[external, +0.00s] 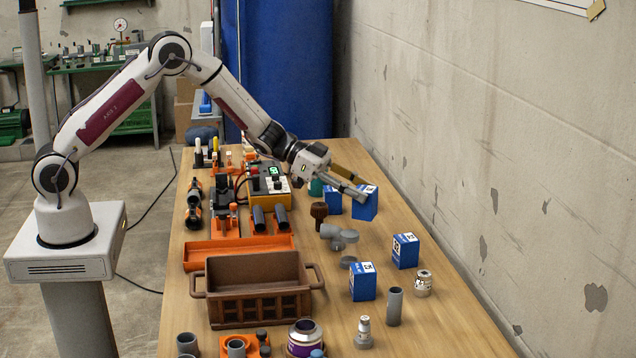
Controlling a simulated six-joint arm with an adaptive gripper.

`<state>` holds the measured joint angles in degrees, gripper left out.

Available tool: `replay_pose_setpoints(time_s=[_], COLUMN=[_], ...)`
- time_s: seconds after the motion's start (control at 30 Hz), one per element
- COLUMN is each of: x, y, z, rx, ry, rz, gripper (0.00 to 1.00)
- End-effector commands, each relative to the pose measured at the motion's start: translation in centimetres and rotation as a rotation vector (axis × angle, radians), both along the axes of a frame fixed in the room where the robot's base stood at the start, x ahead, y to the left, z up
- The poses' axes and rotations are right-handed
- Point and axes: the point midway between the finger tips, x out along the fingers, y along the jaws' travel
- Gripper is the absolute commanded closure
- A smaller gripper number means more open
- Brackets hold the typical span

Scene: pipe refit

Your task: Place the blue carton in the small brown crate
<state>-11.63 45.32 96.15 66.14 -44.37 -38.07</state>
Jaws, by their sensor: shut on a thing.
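My gripper (362,184) is at the far right part of the table, its fingers reaching down to the right. It is shut on a blue carton (366,206) with a white-marked top, which looks slightly tilted. Whether the carton is clear of the table is hard to tell. Another blue carton (332,203) stands just left of it, partly hidden. Two more blue cartons stand nearer, one at the right (405,252) and one in front (362,284). The small brown crate (258,306), with side handles, stands at the near left and looks empty.
Grey pipe fittings (338,236) lie between my gripper and the crate. A grey tube (394,306), a white fitting (423,283) and a purple-labelled can (305,339) stand nearby. An orange tray (238,251) lies behind the crate. A wall runs along the right.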

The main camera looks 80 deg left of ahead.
Motion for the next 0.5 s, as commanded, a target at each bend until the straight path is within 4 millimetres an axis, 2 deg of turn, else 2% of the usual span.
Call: replay_pose_setpoints(time_s=[0.27, 0.5], x=[-5.6, -12.0], y=[-6.8, -11.9], z=[0.0, -0.3], rx=[0.0, 0.0], ry=[0.0, 0.001], rz=[-0.275, -0.525], gripper=[0.86, 0.86])
